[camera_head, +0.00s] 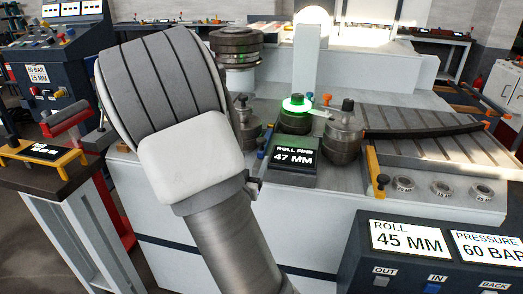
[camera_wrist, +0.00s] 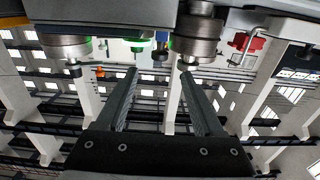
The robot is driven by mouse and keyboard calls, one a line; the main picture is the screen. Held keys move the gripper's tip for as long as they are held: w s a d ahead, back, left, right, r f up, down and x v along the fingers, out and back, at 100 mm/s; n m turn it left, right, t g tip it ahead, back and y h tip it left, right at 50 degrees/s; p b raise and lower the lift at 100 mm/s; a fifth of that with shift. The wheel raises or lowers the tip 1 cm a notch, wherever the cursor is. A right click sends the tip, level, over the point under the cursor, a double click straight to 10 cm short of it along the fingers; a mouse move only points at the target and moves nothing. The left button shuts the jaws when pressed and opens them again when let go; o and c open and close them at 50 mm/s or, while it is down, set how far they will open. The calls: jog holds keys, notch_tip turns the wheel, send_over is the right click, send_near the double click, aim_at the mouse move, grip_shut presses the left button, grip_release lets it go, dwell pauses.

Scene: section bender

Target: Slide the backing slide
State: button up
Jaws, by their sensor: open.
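The section bender's pale body (camera_head: 200,235) fills the middle of the head view. I cannot tell for sure which part is the backing slide. A roller with a glowing green ring (camera_head: 296,104) stands between two dark metal rollers, and a grey bar (camera_head: 425,131) runs right from the right roller (camera_head: 344,135). In the wrist view my gripper (camera_wrist: 158,71) is open and empty, its two dark fingers apart, with metal rollers (camera_wrist: 195,40) and a green-ringed part (camera_wrist: 138,46) beyond the tips. In the head view my arm hides the gripper.
A control panel (camera_head: 440,270) at front right reads roll 45 MM and pressure 60 BAR. A small stand (camera_head: 50,180) is at left. A yellow bar (camera_head: 374,170) stands beside several metal rings.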

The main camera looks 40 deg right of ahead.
aim_at(260, 144)
jog(key=x, duration=1.1)
jog(key=shift+s+b, duration=0.1)
jog(key=shift+b, duration=0.3)
grip_shut()
dwell(0.7)
